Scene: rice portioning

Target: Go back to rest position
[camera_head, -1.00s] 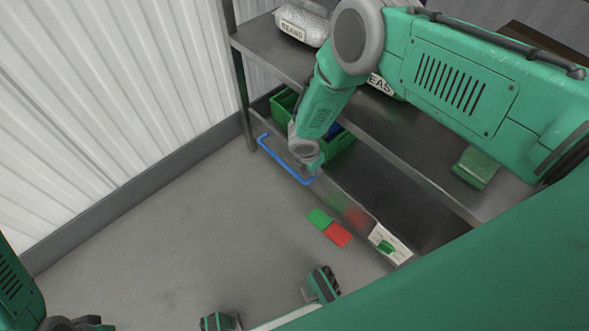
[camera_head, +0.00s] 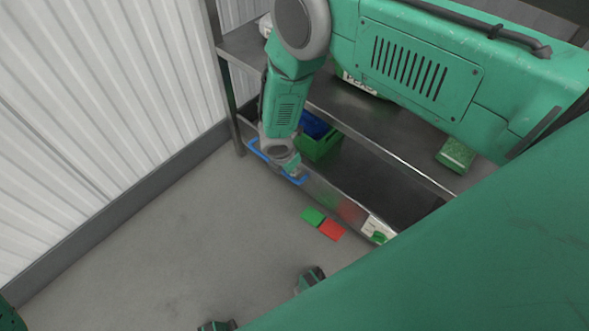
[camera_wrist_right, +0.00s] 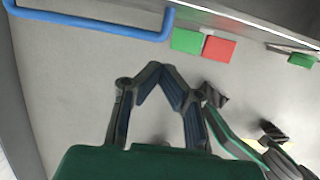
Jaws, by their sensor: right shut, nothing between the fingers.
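My right arm reaches down from the upper right in the head view, its wrist in front of the lower shelf. My right gripper (camera_wrist_right: 162,71) is in the right wrist view, its fingertips together over the grey floor with nothing between them. In the head view its fingers are hidden behind the wrist.
A metal shelf (camera_head: 350,112) stands right of a white corrugated wall (camera_head: 90,110). A blue bar (camera_head: 298,181) runs along its lower front, close by my right wrist. A green bin (camera_head: 320,148) sits on the lower shelf. Green (camera_head: 312,216) and red (camera_head: 332,229) squares lie below. Floor at left is clear.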

